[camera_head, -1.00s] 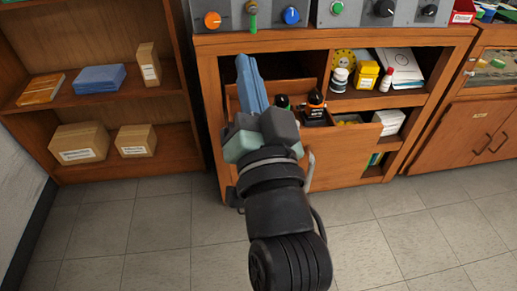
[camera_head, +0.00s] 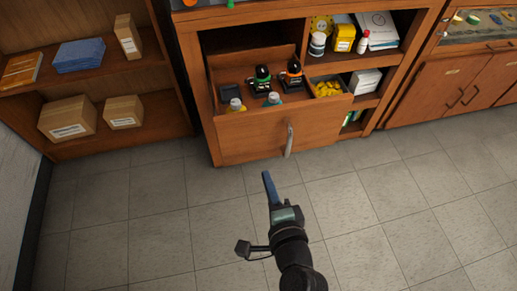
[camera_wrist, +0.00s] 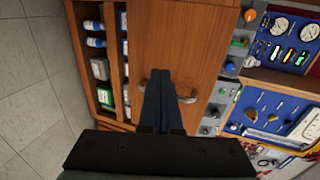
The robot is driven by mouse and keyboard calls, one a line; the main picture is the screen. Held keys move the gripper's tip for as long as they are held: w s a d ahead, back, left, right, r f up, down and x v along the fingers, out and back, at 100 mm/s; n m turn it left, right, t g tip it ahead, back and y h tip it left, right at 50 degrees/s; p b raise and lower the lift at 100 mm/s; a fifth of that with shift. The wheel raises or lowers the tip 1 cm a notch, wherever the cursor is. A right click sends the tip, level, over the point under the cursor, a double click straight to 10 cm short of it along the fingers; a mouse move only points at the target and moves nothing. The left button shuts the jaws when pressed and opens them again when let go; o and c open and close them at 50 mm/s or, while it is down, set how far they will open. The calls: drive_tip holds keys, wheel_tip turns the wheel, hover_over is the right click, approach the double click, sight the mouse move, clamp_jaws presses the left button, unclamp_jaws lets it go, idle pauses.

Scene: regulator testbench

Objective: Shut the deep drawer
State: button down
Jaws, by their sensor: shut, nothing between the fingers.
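The deep drawer (camera_head: 250,146) is pulled out of the wooden cabinet, its inside visible from above. It holds black bottles with green (camera_head: 262,78) and orange (camera_head: 293,72) tops, smaller bottles and yellow pieces (camera_head: 328,89). Its upright metal handle (camera_head: 289,140) is on the front panel. My gripper (camera_head: 267,176) is shut and empty, in front of the drawer and below the handle in the head view. In the wrist view, my fingers (camera_wrist: 161,100) point at the wooden front (camera_wrist: 180,45) and cover the middle of the handle (camera_wrist: 187,99); contact cannot be told.
Open shelves (camera_head: 345,63) with jars and boxes are right of the drawer. A bookcase (camera_head: 160,132) with cartons stands at the left. A cabinet with doors (camera_head: 450,85) is at the right. The tiled floor (camera_head: 150,220) in front is clear.

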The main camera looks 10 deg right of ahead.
sight(256, 143)
drive_tip(key=x, duration=0.6)
drive_tip(key=r+x, duration=0.1)
drive_tip(key=x, duration=0.2)
drive_tip(key=shift+w+b, duration=0.3)
drive_tip(key=shift+w, duration=0.05)
